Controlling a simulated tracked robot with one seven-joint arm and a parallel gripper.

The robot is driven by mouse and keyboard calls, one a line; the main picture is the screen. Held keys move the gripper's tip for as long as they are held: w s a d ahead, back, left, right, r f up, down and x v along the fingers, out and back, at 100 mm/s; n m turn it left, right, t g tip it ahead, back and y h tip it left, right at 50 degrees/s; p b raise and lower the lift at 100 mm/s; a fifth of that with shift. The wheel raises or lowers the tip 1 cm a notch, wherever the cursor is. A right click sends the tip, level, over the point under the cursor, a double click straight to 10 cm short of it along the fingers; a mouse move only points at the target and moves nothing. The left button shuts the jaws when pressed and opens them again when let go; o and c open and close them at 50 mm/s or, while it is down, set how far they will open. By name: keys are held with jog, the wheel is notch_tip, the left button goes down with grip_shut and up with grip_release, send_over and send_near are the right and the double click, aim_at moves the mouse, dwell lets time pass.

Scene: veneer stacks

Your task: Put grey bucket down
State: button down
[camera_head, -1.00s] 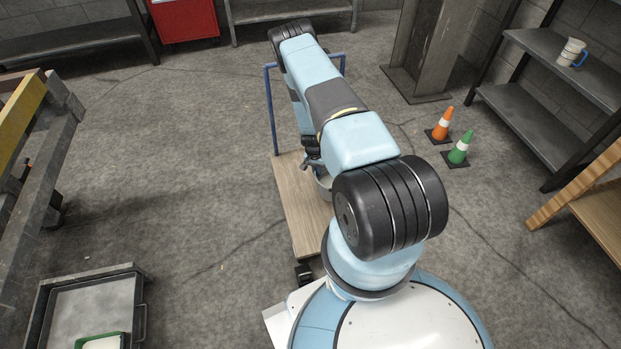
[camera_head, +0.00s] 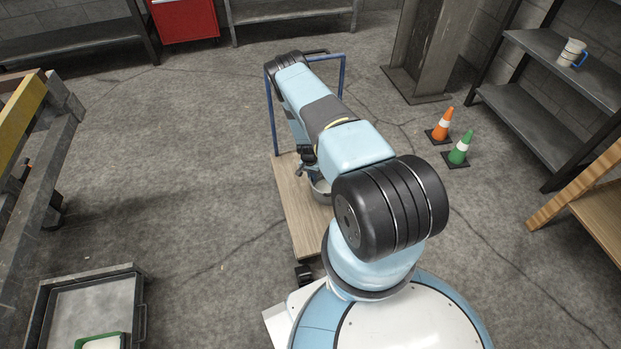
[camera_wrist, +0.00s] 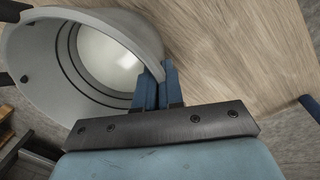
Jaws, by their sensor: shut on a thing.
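The grey bucket (camera_wrist: 40,50) fills the left of the wrist view, with its open mouth and pale inside turned toward the camera. My gripper (camera_wrist: 157,85) is shut on the bucket's rim, with its blue fingers on either side of the wall. Behind it is the wooden deck of a trolley (camera_wrist: 235,45). In the head view the bucket (camera_head: 321,190) shows only in part beside my arm, over the deck (camera_head: 298,215). My arm hides the rest of it and most of the gripper. I cannot tell whether the bucket's base touches the deck.
The trolley has a blue handle frame (camera_head: 271,110) at its far end. An orange cone (camera_head: 441,125) and a green cone (camera_head: 460,148) stand to the right. A metal cart (camera_head: 95,300) is at lower left. The deck's left strip is clear.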

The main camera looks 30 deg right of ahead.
jog(key=c, duration=1.3)
grip_release()
jog(key=shift+o, duration=0.2)
